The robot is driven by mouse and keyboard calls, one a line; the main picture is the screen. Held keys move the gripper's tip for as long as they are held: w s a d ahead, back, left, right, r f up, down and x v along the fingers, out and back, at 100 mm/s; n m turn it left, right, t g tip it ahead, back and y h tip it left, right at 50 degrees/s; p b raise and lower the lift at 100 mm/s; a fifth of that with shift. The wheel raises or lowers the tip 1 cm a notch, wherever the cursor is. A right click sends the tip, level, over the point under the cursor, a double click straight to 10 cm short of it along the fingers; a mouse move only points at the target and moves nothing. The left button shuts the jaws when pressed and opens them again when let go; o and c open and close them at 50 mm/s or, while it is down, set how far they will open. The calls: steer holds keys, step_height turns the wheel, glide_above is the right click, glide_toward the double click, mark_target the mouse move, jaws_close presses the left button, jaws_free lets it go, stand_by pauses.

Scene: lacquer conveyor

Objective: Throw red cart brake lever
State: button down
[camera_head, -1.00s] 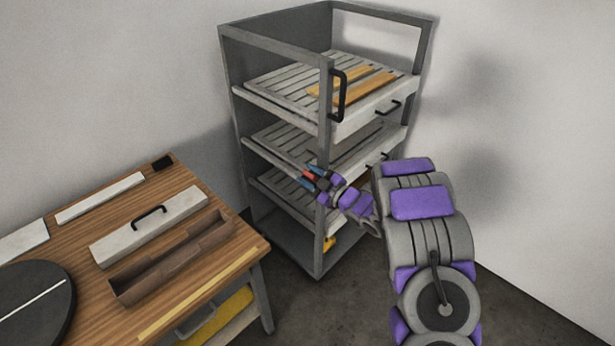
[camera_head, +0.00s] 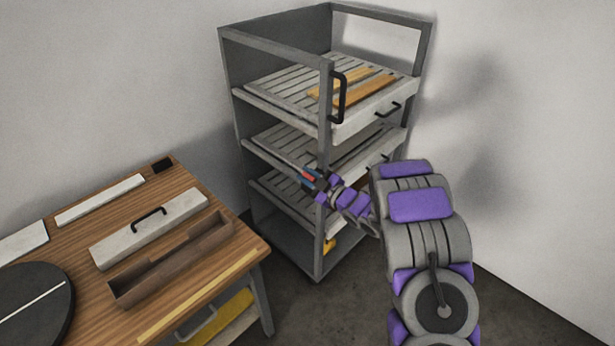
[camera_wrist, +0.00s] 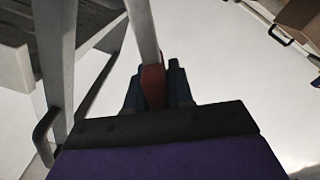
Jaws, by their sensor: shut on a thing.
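The red cart brake lever (camera_head: 308,178) sits at the near corner post of the grey slatted cart (camera_head: 325,150), about level with its middle shelf. In the wrist view the red lever (camera_wrist: 153,86) stands between the two blue fingertips. My gripper (camera_head: 313,180) is shut on it, with a finger on each side. In the wrist view my gripper (camera_wrist: 158,88) hides the lower part of the lever, and a pale post rises just beyond it.
A wooden workbench (camera_head: 188,178) stands at the left with a white handled box (camera_head: 160,228) and an open brown tray (camera_head: 130,292). Orange boards (camera_head: 365,90) lie on the cart's top shelf. A black handle (camera_head: 339,97) is on the near post. Floor between bench and cart is clear.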

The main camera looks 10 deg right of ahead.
steer(key=shift+p, duration=0.3)
steer(key=shift+w+d+r+m+p, duration=0.15)
steer(key=shift+d+r+m+p, duration=0.2)
steer(key=shift+p, duration=0.5)
steer(key=w+d+r+m+p, duration=0.1)
steer(key=m+p, duration=0.1)
steer(key=p, duration=0.1)
steer(key=shift+p, duration=0.4)
steer(key=shift+w+d+r+m+p, duration=0.1)
steer(key=shift+w+d+m+p, duration=0.6)
steer(key=shift+p, duration=0.65)
steer(key=shift+w+d+r+m+p, duration=0.1)
steer(key=shift+w+d+m+p, duration=0.25)
steer(key=shift+d+m+p, duration=0.65)
steer(key=shift+a+p, duration=0.2)
steer(key=shift+p, duration=0.15)
steer(key=c, duration=1.1)
jaws_free()
